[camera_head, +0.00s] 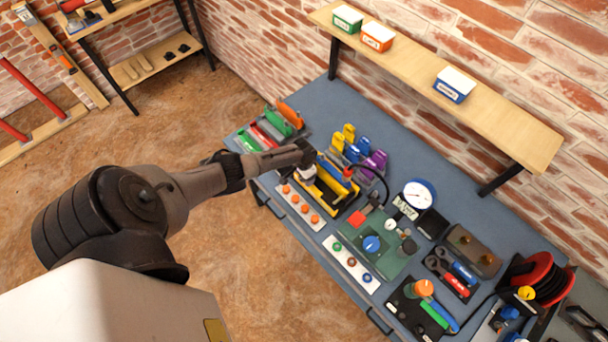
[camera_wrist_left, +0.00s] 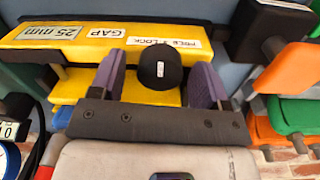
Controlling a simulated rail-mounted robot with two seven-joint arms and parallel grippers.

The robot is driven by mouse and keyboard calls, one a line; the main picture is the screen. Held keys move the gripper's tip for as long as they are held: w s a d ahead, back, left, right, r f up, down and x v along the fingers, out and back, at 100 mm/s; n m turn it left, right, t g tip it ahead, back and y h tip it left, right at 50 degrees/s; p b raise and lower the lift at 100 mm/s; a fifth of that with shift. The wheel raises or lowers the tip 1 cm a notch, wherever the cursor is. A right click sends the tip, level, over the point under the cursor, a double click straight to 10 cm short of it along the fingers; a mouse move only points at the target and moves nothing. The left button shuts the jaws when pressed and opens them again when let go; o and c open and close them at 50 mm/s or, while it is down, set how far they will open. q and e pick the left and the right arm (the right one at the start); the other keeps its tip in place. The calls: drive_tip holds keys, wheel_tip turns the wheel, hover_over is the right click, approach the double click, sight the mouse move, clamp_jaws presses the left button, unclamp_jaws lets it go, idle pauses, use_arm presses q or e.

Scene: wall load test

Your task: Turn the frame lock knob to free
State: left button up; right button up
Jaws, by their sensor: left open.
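A yellow frame (camera_wrist_left: 70,82) fills the upper left of the left wrist view, with labels reading "25 mm", "GAP" and what looks like "HOLE 3 LOCK". A round black knob (camera_wrist_left: 160,66) with a small white label, its text too small to read, sits below the lock label. My left gripper (camera_wrist_left: 157,80) is open, with one purple finger on each side of the knob and visible gaps between. In the head view the left gripper (camera_head: 308,158) is over the yellow frame (camera_head: 325,200), and the arm hides the knob there. My right gripper is not in view.
The blue bench (camera_head: 375,130) is crowded. Green and orange holders (camera_head: 283,120) stand left of the yellow frame, and blue, yellow and purple ones (camera_head: 360,150) behind it. A green panel with a blue knob (camera_head: 372,243) lies to the right. A wooden shelf (camera_head: 420,60) overhangs the back.

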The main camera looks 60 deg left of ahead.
use_arm(q)
drive_tip(key=shift+r, duration=0.35)
wheel_tip(320, 180, up, 13)
drive_tip(key=p, duration=0.2)
drive_tip(key=shift+a, duration=0.15)
idle(0.6)
